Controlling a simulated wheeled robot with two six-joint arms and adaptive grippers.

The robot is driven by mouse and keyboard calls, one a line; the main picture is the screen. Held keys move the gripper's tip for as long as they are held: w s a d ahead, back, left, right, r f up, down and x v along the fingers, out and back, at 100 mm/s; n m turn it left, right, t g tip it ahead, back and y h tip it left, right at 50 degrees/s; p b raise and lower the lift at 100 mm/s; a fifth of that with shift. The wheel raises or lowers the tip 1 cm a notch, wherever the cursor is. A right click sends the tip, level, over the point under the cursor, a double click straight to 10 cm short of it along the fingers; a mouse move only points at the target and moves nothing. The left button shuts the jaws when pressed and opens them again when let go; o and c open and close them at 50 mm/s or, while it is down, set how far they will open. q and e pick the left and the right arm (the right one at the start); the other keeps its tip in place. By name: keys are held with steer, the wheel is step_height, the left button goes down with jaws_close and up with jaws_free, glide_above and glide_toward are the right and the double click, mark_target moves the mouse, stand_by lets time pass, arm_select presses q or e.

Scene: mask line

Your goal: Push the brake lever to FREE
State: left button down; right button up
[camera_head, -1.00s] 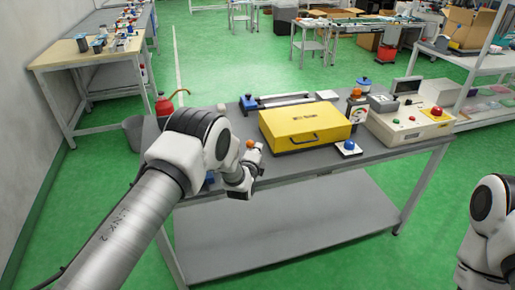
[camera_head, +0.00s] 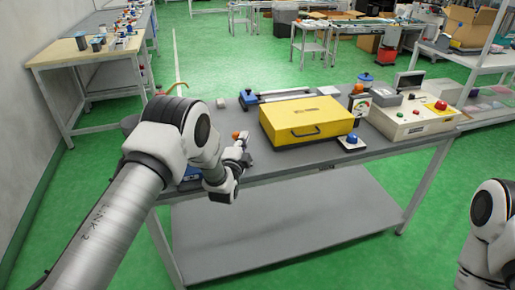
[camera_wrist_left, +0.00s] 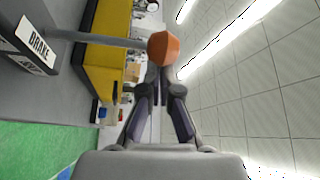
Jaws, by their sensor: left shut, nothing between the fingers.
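The brake lever's orange knob (camera_head: 240,135) shows just beyond my left gripper (camera_head: 243,156), near the front left part of the grey table. In the left wrist view the orange knob (camera_wrist_left: 164,48) sits on a grey rod that comes from the base with the BRAKE label (camera_wrist_left: 36,42). My left gripper (camera_wrist_left: 160,72) is shut and empty, with its fingertips close to the knob; I cannot tell whether they touch it. My left arm hides most of the lever's rod and base in the head view. No FREE mark is readable.
A yellow case (camera_head: 307,119) lies right of the lever. A blue button box (camera_head: 351,141) and a control box with a red button (camera_head: 412,121) stand further right. A blue-ended bar fixture (camera_head: 290,96) lies behind the case. A narrow bare strip runs along the table's front edge.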

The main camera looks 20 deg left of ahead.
arm_select(q)
steer(key=a+n+b, duration=0.1)
steer(key=s+a+n+t+y+b, duration=0.1)
steer(key=n, duration=0.1)
steer(key=shift+s+a+f+b, duration=0.2)
steer(key=shift+s+b, duration=0.1)
steer(key=shift+s+a+n+b, duration=0.4)
steer(key=shift+a, duration=0.1)
arm_select(e)
steer(key=shift+f, duration=2.15)
